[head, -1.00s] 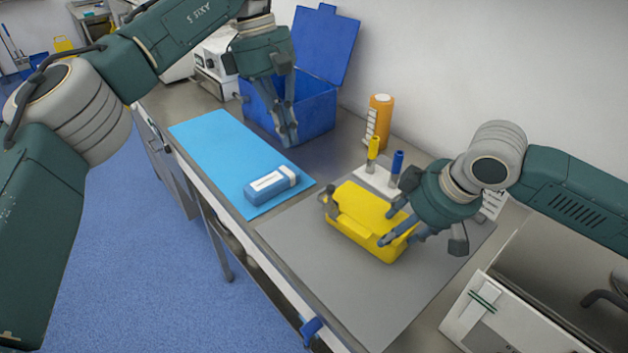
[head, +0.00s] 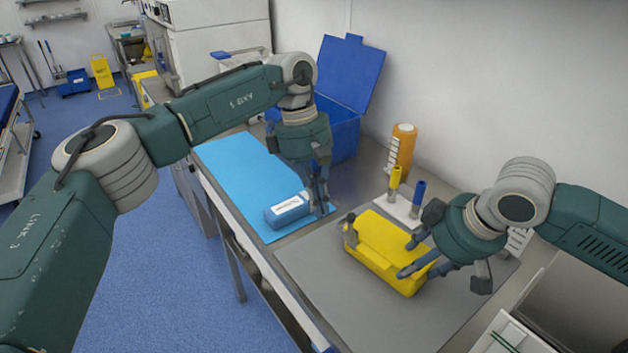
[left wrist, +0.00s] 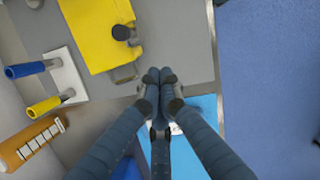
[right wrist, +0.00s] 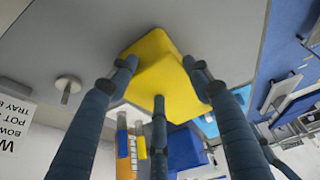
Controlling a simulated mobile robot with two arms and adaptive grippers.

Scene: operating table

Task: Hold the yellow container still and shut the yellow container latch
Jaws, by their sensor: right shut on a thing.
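The yellow container (head: 385,245) lies on the grey mat; it also shows in the left wrist view (left wrist: 95,35) and the right wrist view (right wrist: 165,80). A grey latch piece (head: 350,234) stands up at its left end; the left wrist view shows its dark round end (left wrist: 122,32). My right gripper (head: 416,258) is shut on the container's right end, with its fingers around the sides. My left gripper (head: 321,205) is shut and empty, left of the latch end and above the mat's edge by the blue box. Its fingertips are together in the left wrist view (left wrist: 160,80).
A white rack (head: 403,210) with yellow and blue-topped pieces and an orange bottle (head: 402,148) stand behind the container. An open blue bin (head: 343,130) is at the back. The front of the grey mat (head: 375,320) is clear.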

